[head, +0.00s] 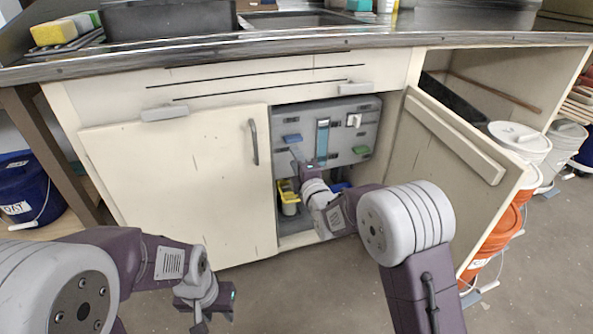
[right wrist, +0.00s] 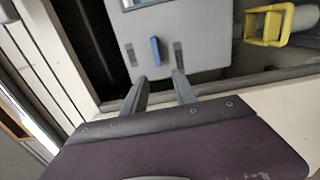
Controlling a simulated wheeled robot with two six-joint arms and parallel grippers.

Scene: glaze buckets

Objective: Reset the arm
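My right arm reaches into the open right half of the cabinet (head: 160,185). My right gripper (head: 297,153) is in front of the grey panel (head: 345,110) inside, near a blue handle (head: 292,138) on it. In the right wrist view its two fingers (right wrist: 161,78) stand apart with nothing between the tips. The blue handle (right wrist: 155,51) lies just beyond them, apart from them. My left gripper (head: 205,312) hangs low over the floor in front of the closed left door; its fingers are too small and dark to judge.
The right door (head: 455,170) stands open beside my right arm. A yellow-topped container (head: 288,197) is in the cabinet below the gripper; its yellow part (right wrist: 268,24) also shows in the wrist view. White and orange buckets (head: 520,143) stand at right, a blue bucket (head: 25,190) at left.

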